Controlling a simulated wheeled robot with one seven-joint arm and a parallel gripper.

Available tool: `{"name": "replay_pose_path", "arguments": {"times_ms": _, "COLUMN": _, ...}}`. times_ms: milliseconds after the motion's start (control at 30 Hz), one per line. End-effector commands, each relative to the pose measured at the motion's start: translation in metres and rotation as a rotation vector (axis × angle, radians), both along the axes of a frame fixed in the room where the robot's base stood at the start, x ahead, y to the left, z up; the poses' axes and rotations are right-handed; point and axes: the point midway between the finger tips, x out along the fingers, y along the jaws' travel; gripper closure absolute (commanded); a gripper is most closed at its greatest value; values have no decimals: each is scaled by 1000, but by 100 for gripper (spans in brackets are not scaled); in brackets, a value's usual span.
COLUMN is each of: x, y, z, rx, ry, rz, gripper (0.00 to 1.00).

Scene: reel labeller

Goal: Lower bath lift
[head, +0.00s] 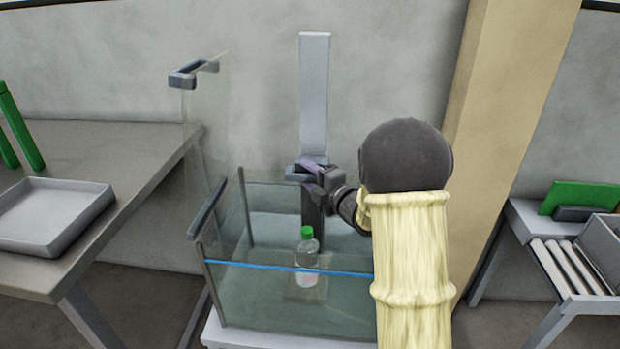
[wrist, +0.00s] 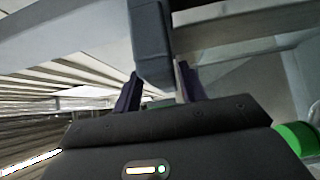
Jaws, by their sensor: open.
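The bath (head: 225,285) is a clear glass tank with a blue line across its front. Behind it stands the lift's tall light grey post (head: 314,85), with a grey carriage (head: 296,174) low on it and a dark bar below. A clear bottle (head: 307,265) with a green cap stands inside the tank's outline, seemingly on a small plate; the cap also shows in the wrist view (wrist: 295,138). My gripper (head: 312,173) is at the carriage, its dark purple fingers open. In the wrist view my fingers (wrist: 162,88) sit either side of a blue-grey block (wrist: 151,45); contact is unclear.
A raised clear lid (head: 205,125) with a grey handle stands left of the tank. A table (head: 120,150) with a grey tray (head: 50,212) is at left. A tan pillar (head: 510,90) and a roller stand (head: 565,265) are at right.

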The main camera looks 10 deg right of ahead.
Motion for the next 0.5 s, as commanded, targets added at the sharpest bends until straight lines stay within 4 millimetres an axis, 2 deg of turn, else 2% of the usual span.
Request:
{"name": "replay_pose_path", "arguments": {"times_ms": 400, "x": 0, "y": 0, "z": 77, "rx": -1, "ry": -9, "rz": -1, "gripper": 58}}
{"name": "replay_pose_path", "arguments": {"times_ms": 500, "x": 0, "y": 0, "z": 90, "rx": 0, "ry": -8, "rz": 0, "gripper": 58}}
